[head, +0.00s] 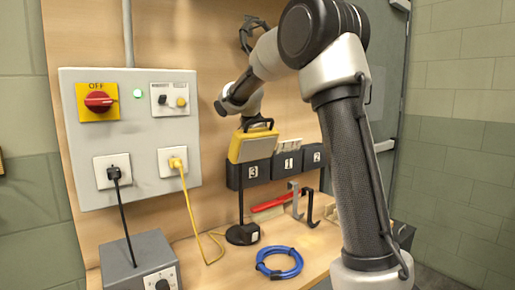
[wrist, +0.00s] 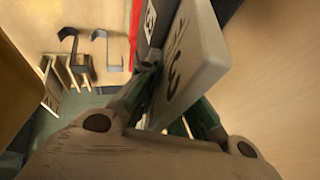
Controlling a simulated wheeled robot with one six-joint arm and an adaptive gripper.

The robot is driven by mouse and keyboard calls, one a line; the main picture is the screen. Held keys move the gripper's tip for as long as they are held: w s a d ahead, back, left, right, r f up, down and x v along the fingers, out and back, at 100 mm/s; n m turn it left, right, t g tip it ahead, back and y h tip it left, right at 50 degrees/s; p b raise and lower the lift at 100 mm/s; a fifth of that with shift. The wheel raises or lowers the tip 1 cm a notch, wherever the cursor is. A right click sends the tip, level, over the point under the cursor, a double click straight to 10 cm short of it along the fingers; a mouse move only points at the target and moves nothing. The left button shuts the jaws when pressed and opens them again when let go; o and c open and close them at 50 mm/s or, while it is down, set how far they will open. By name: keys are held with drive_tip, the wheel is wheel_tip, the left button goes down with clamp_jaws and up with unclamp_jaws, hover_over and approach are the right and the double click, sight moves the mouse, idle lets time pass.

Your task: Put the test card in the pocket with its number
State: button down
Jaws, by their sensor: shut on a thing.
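My gripper (wrist: 168,108) is shut on the test card (wrist: 192,58), a pale plate with a large dark 3, seen tilted in the wrist view. In the head view my gripper (head: 256,123) is above the left end of a row of black pockets. Pocket 3 (head: 252,172) is at left, pocket 1 (head: 287,163) in the middle and pocket 2 (head: 313,157) at right. A dark pocket with a white label (wrist: 150,20) shows beside the card. I cannot tell whether the card's lower edge is in a pocket.
Hooks (head: 296,199), a red-handled tool (head: 270,203) and a blue cable coil (head: 279,263) are below. An electrical panel (head: 132,135) is at left.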

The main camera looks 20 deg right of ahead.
drive_tip(key=shift+f, duration=0.2)
drive_tip(key=c, duration=1.5)
unclamp_jaws()
drive_tip(key=shift+f, duration=0.1)
drive_tip(key=shift+a+r, duration=0.15)
drive_tip(key=shift+r, duration=0.3)
drive_tip(key=v, duration=1.1)
drive_tip(key=shift+s, duration=0.15)
